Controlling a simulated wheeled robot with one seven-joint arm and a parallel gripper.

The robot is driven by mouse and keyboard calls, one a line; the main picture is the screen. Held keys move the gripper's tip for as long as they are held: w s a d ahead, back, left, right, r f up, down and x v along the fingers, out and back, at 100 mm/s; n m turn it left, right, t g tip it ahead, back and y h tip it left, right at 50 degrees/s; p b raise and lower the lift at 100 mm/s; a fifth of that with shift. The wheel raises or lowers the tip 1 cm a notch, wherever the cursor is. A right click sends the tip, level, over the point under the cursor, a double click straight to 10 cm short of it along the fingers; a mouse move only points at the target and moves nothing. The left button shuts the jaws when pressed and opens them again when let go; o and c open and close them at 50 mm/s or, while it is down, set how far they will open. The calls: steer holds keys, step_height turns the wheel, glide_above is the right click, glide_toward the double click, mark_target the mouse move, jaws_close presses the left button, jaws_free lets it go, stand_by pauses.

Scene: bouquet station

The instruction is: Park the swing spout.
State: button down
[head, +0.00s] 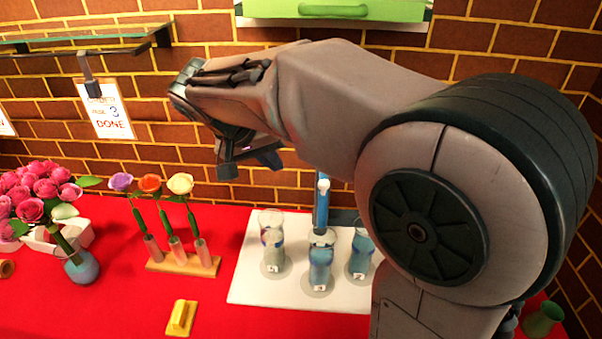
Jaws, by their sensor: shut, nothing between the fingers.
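A blue upright piece with a pale top (322,205), which looks like the swing spout, stands behind the front glass vase on a white board (250,292). Its far end and base are partly hidden by my arm and the vases, so I cannot tell which way it swings. My gripper (240,160) hangs in the air in front of the brick wall, to the left of the blue piece and apart from it. It is shut and empty.
Glass vases stand on the board: left (272,245), front (320,262) and right (361,252). A wooden rack (185,262) holds three flowers. Pink roses (40,190) stand at the left. A yellow block (181,318) lies on the red table. A glass shelf (90,33) is above.

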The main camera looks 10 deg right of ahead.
mark_target(323, 183)
steer(key=d+r+p+x, duration=0.1)
steer(key=d+p+x, duration=0.1)
steer(key=x, duration=1)
steer(key=shift+d+r+p, duration=0.2)
steer(key=shift+p, duration=0.45)
steer(key=shift+s, duration=0.2)
